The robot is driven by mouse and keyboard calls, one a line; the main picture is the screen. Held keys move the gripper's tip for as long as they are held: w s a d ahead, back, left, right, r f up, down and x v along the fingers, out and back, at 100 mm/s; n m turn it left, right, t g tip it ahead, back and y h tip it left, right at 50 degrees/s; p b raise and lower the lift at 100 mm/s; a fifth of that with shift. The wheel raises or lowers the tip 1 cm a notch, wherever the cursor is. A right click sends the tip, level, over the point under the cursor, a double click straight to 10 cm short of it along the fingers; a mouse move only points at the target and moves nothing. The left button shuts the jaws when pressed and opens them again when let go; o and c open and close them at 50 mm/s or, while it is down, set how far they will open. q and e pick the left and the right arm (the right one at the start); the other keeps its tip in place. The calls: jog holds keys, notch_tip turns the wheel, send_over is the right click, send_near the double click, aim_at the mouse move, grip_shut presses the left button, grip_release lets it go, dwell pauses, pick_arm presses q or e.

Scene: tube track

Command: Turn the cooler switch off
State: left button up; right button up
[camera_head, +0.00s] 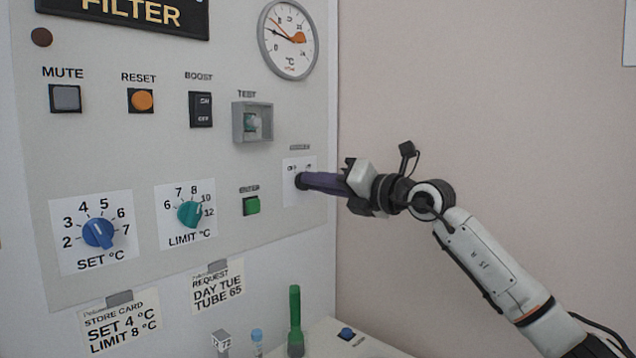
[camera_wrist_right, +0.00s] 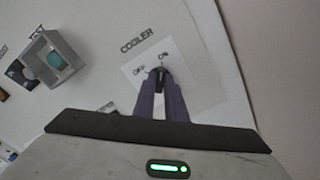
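The cooler switch is a small dark knob (camera_wrist_right: 159,71) on a white plate (camera_head: 290,168) at the lower right of the panel. The wrist view shows the COOLER label above it, with OFF on the left and ON on the right. My right gripper (camera_head: 305,181) reaches in from the right, its purple fingertips at the knob. In the wrist view the fingers (camera_wrist_right: 161,85) close in on both sides of the knob and appear shut on it. They hide much of it, so I cannot tell which way it points. My left gripper is not in view.
A boxed TEST switch (camera_head: 252,122) juts out above left of the cooler plate. A green button (camera_head: 251,205), the LIMIT dial (camera_head: 189,213) and the SET dial (camera_head: 99,232) are further left. A green tube (camera_head: 295,320) stands below.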

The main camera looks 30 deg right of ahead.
grip_shut()
jog(key=shift+a+n+b, duration=0.15)
jog(key=shift+n+b, duration=0.6)
jog(key=shift+n, duration=7.15)
jog(key=o, duration=0.6)
grip_release()
jog(key=shift+c, duration=0.2)
